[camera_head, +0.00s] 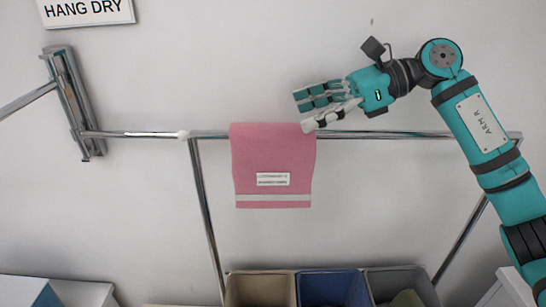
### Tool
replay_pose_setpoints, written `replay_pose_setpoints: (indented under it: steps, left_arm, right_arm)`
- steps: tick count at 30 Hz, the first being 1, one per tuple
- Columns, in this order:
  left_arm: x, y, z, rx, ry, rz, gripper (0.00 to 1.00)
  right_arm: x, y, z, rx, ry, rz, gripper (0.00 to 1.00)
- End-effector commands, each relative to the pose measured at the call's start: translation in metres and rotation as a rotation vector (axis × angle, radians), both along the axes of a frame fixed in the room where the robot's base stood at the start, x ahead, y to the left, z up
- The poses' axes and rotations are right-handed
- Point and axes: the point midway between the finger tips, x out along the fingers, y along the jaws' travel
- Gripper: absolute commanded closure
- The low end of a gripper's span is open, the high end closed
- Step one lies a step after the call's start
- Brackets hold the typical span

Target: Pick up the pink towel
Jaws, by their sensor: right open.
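The pink towel (273,158) hangs folded over a horizontal metal rail, with a white label and a pale stripe near its lower edge. My right gripper (302,110) is just above and to the right of the towel's top right corner. Its fingers point left and are open and empty. One pale finger tip looks very close to the towel's edge; I cannot tell whether it touches. My left gripper is not in view.
The metal rail (400,134) runs across the view in front of a plain wall. A wall bracket (75,100) is at the left, below a "HANG DRY" sign (85,10). Tan (260,290), blue (334,288) and grey (400,280) bins stand below.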

Motion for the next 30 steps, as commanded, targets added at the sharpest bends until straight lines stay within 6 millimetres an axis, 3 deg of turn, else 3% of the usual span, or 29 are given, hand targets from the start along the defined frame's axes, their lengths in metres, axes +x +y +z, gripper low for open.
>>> replay_pose_setpoints:
  steps: [6,10,19,30]
  left_arm:
    - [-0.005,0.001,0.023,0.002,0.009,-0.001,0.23]
    - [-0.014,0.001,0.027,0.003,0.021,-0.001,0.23]
    - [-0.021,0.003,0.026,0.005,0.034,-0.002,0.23]
    - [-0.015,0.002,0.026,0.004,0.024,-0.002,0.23]
  right_arm:
    - [-0.009,0.028,-0.008,-0.001,0.003,0.005,0.21]
    - [-0.008,0.042,-0.016,0.0,0.002,0.003,0.21]
    - [-0.007,0.046,-0.02,0.0,0.0,0.001,0.21]
    - [-0.007,0.046,-0.02,0.0,0.001,0.002,0.7]
